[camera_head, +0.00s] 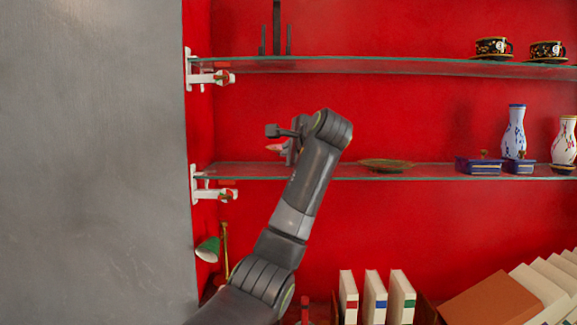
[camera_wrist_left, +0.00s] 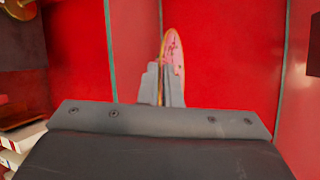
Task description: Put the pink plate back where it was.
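My left gripper (camera_head: 285,138) is raised in front of the lower glass shelf (camera_head: 440,172), left of its middle. In the left wrist view its two fingers (camera_wrist_left: 163,88) are close together on the pink plate (camera_wrist_left: 173,50), which is seen nearly edge-on with a pink face and a yellowish rim. In the head view only a small pink part of the plate (camera_head: 275,147) shows beside the gripper; the rest is hidden or too thin to make out. I cannot tell whether the plate touches the shelf. My right gripper is not in view.
A brownish dish (camera_head: 385,165) lies on the lower shelf right of my arm. Vases (camera_head: 514,132) and blue boxes (camera_head: 478,166) stand further right. The upper shelf (camera_head: 380,65) holds a dark pronged object (camera_head: 277,35) and cups (camera_head: 492,47). Books (camera_head: 375,297) stand below.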

